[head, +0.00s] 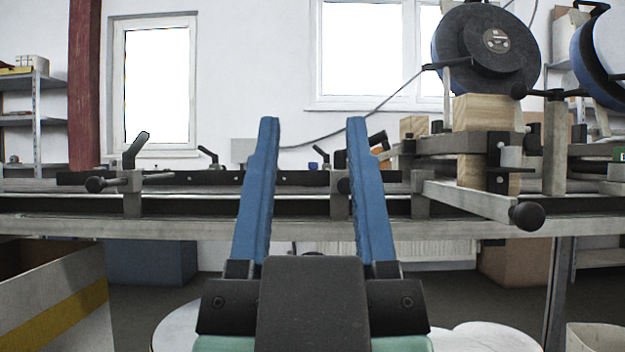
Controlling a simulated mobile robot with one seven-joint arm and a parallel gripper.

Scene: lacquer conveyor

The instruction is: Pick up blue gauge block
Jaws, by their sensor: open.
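My gripper (313,120) points forward in the middle of the view, its two long blue fingers wide apart with nothing between them. A small blue piece (313,166) shows in the gap between the fingers, at or behind the conveyor's far rail. It may be the blue gauge block, but it is too small to tell. It is well beyond the fingers and not touched by them. The fingers hide parts of the conveyor (150,226) behind them.
Clamp levers and a black-knobbed bar (470,200) stick out from the conveyor. Wooden blocks (487,112) and a dark reel (487,48) stand at the right. A box with a yellow stripe (60,290) is at lower left. A pale round top (175,325) is below.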

